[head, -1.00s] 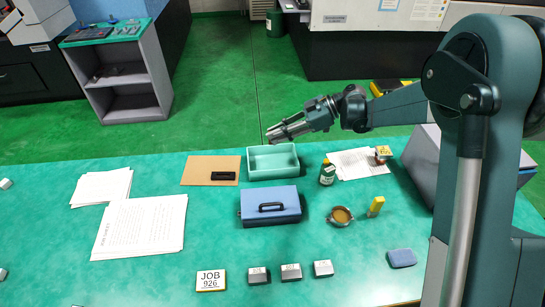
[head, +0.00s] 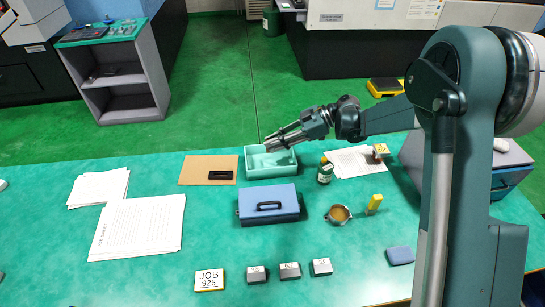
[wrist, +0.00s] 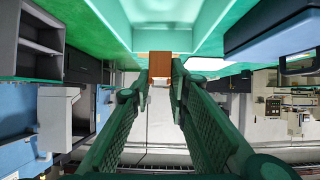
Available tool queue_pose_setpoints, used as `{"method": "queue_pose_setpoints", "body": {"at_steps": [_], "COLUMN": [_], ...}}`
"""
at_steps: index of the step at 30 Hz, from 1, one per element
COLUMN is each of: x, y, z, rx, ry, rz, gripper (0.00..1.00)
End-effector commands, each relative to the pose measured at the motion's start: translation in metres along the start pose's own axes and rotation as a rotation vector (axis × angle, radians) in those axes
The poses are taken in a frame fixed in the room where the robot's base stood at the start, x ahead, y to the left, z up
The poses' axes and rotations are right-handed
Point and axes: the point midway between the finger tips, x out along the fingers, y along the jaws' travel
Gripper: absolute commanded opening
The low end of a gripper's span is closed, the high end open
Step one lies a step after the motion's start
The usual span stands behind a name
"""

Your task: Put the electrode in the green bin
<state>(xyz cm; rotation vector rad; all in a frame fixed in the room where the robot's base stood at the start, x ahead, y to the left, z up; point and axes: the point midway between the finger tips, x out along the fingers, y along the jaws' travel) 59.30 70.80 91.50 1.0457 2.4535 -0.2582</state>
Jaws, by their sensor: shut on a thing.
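The mint green bin (head: 271,173) stands at the back edge of the table, open at the top. My gripper (head: 269,147) is over its back part, pointing down and to the left. In the wrist view my gripper (wrist: 161,84) is shut on a copper-brown block, the electrode (wrist: 161,66), held between the fingertips. The bin also shows at the top of the wrist view (wrist: 165,12), beyond the electrode. In the head view I cannot make out the electrode, and whether it touches the bin is not clear.
A blue case (head: 269,203) with a black handle stands in front of the bin. A dark green bottle (head: 325,173) is close on its right. A brown board (head: 200,165) with a black object lies on its left. Papers (head: 140,228) lie at the left.

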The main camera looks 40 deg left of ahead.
Motion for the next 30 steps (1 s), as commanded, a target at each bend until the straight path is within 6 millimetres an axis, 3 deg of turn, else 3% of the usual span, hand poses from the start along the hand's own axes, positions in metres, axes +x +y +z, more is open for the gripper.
{"method": "queue_pose_setpoints", "body": {"at_steps": [9,23,30], "x": [0.019,0.022,0.033], "y": [0.000,0.000,0.000], "z": [0.035,0.040,0.061], "rx": [0.000,0.000,0.000], "ry": [0.001,0.000,0.001], "rz": [0.000,0.000,0.000], "gripper": [0.01,0.01,0.01]}}
